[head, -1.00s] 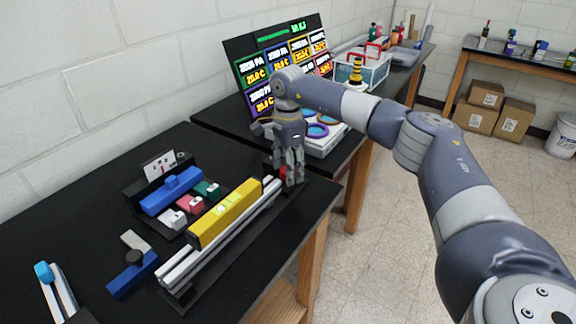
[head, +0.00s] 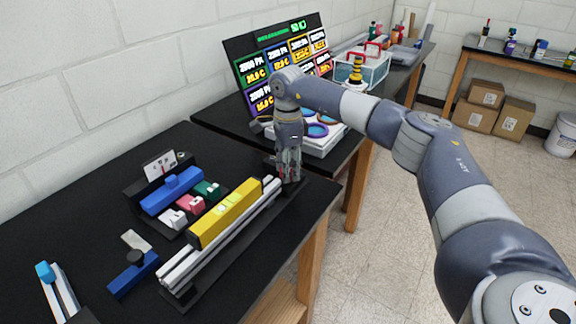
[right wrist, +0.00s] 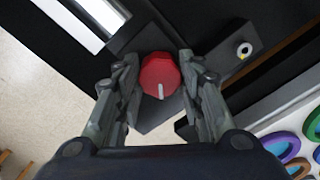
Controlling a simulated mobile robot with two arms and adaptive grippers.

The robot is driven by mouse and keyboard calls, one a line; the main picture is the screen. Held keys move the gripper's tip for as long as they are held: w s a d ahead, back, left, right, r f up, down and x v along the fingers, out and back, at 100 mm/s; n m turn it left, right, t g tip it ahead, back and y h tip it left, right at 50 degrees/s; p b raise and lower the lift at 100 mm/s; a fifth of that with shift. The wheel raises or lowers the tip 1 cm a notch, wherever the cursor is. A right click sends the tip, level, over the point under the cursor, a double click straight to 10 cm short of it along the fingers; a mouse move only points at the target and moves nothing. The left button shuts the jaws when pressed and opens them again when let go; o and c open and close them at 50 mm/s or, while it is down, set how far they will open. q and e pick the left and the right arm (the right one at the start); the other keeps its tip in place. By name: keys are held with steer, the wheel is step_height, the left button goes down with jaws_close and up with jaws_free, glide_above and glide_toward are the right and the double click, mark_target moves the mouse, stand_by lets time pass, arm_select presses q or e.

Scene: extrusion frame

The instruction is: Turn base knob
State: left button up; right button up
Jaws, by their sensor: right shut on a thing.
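The red base knob (right wrist: 158,72), with a white pointer line, sits on a dark base block (right wrist: 172,122) at the right end of the rail. In the right wrist view the pointer line faces the bottom of the picture. My right gripper (head: 288,178) points down over the knob, and in the right wrist view its fingers (right wrist: 158,70) are on both sides of it, shut on it. In the head view the fingers mostly hide the knob. My left gripper is not in view.
A yellow level (head: 225,212) lies along the silver extrusion (head: 222,238). A blue-handled holder (head: 172,190) with small coloured blocks stands behind it. A display panel (head: 283,62) and a white tray with coloured rings (head: 325,140) are on the table beyond.

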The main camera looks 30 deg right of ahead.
steer(key=m+p, duration=0.1)
steer(key=m, duration=0.2)
steer(key=shift+r+m, duration=0.15)
steer(key=shift+m, duration=0.15)
steer(key=m, duration=0.3)
steer(key=shift+m+p, duration=0.3)
steer(key=shift+p, duration=0.1)
steer(key=m, duration=0.3)
steer(key=shift+m+p, duration=0.3)
steer(key=shift+p, duration=0.1)
steer(key=m+p, duration=0.1)
steer(key=m, duration=0.3)
steer(key=shift+m, duration=0.3)
steer(key=m+p, duration=0.1)
steer(key=m, duration=0.5)
steer(key=m+p, duration=0.2)
steer(key=m, duration=0.4)
steer(key=shift+w+m, duration=0.1)
steer(key=shift+m, duration=0.2)
